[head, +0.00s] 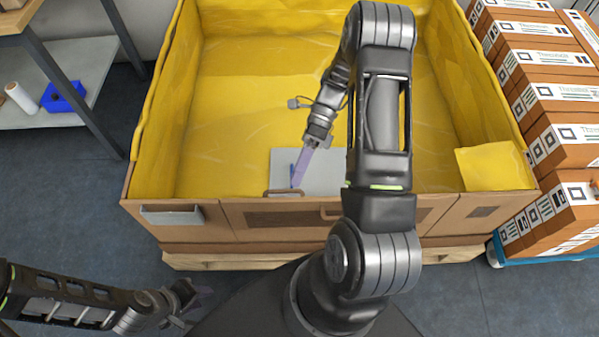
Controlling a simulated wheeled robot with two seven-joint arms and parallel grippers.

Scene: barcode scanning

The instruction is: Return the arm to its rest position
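My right arm reaches forward over a large box (185,130) lined with yellow sheeting. My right gripper (299,178) points down inside the box, near its front wall and over a flat grey panel (325,182). A narrow lilac shape runs down from the wrist, with a small blue patch beside it. I cannot tell whether these are fingers or something held. My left arm is low at the bottom left, outside the box. My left gripper (203,297) points right over the floor; its finger gap is not clear.
Stacked orange-brown cartons (553,100) stand on a blue base to the right of the box. A metal shelf (75,112) at upper left holds a blue bin (63,97) and a white roll (20,98). The box rests on a wooden pallet (215,262). Floor shows at lower left.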

